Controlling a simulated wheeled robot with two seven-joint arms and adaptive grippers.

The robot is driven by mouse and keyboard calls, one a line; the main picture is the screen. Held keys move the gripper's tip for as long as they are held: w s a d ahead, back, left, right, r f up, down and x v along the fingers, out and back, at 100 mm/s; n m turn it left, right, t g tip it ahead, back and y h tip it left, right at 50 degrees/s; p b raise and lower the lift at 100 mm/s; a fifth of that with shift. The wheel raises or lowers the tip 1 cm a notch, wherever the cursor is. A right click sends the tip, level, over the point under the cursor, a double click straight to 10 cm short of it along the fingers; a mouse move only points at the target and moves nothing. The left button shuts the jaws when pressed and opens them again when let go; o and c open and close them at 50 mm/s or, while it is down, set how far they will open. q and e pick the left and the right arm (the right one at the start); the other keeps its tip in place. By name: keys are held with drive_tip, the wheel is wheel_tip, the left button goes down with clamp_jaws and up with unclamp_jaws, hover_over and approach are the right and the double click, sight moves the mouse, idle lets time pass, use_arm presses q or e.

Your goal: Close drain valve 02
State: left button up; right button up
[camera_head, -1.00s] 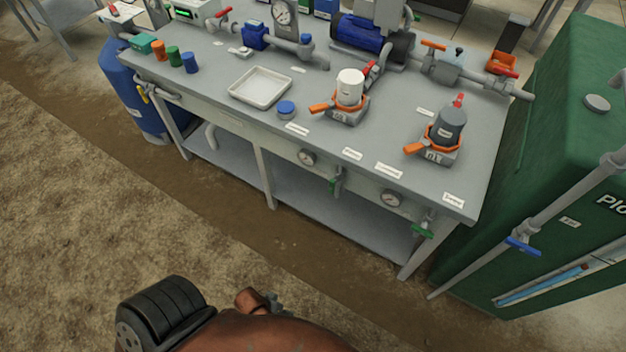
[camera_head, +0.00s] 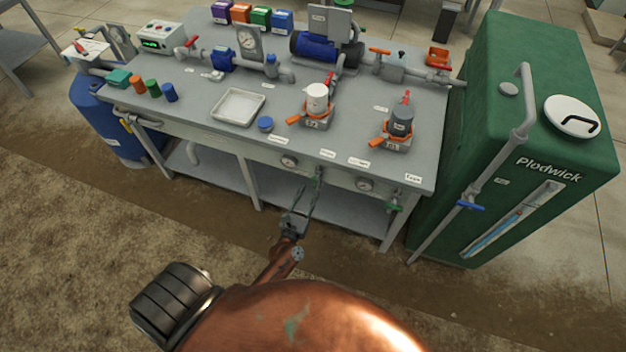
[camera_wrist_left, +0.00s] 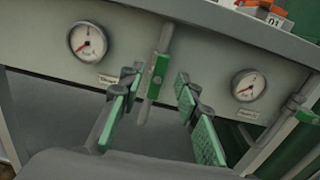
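A drain valve with a green lever (camera_wrist_left: 159,72) hangs on a short vertical grey pipe under the bench front, between two gauges. Its lever lies along the pipe. In the head view this valve (camera_head: 318,174) is partly hidden by my left gripper (camera_head: 304,198). In the left wrist view my left gripper (camera_wrist_left: 157,95) is open, with green-padded fingers on either side of the pipe and lever, apart from them. A second green-lever drain valve (camera_head: 393,207) is farther right, and shows at the right edge of the wrist view (camera_wrist_left: 305,116). My right gripper is not in view.
Gauges flank the near valve, one on the left (camera_wrist_left: 88,41) and one on the right (camera_wrist_left: 249,85). The bench (camera_head: 200,108) has legs and a lower shelf behind the valves. A green tank (camera_head: 480,130) stands to the right. The floor in front is clear.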

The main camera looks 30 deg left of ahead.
sight(314, 182)
use_arm(q)
drive_tip(key=x, duration=0.6)
drive_tip(key=shift+w+f, duration=0.1)
drive_tip(key=shift+w, duration=0.05)
drive_tip(key=shift+c, duration=0.5)
drive_tip(key=shift+d, duration=0.1)
clamp_jaws()
